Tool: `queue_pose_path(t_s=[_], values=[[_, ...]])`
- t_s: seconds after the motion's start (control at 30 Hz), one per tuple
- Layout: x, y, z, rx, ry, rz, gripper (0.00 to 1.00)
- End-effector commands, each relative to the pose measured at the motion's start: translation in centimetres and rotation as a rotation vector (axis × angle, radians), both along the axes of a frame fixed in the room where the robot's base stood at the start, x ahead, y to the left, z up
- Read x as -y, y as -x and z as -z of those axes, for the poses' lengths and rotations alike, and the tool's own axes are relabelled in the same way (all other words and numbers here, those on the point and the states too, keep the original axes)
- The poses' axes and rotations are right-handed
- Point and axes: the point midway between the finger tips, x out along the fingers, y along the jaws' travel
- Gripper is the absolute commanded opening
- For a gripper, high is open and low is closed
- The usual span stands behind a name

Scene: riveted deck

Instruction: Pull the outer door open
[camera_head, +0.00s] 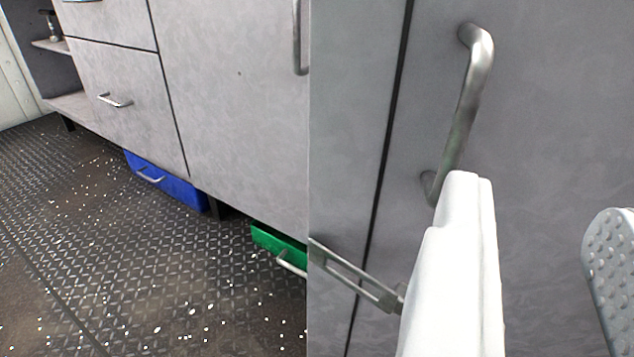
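A grey door panel (560,90) fills the right side of the view, with an upright metal bar handle (468,110). It looks shut, its edge marked by a narrow dark seam. My gripper (540,198) is open, with a white finger on the left and a studded pad on the right. Only plain door surface shows between the fingers. The white fingertip overlaps the handle's lower end in the picture; I cannot tell whether they touch. Another grey door (230,90) further left has an upright handle (297,38) at its right edge. Which one is the outer door is not marked.
A drawer front (125,120) with a small handle and an open shelf (70,105) lie at left. A blue drawer (175,185) and a green drawer (275,240) sit low under the cabinets. The patterned deck (130,260) is clear in front.

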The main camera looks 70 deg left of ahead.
Motion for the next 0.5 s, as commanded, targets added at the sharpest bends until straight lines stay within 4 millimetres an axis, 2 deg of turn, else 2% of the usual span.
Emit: queue_pose_path(t_s=[0.1,0.2,0.5], values=[[-0.3,0.8,1.4,-0.014,-0.02,-0.024,0.27],[-0.8,0.7,1.7,-0.016,-0.023,-0.03,0.27],[-4.4,-2.5,1.8,-0.017,-0.021,-0.031,0.27]])
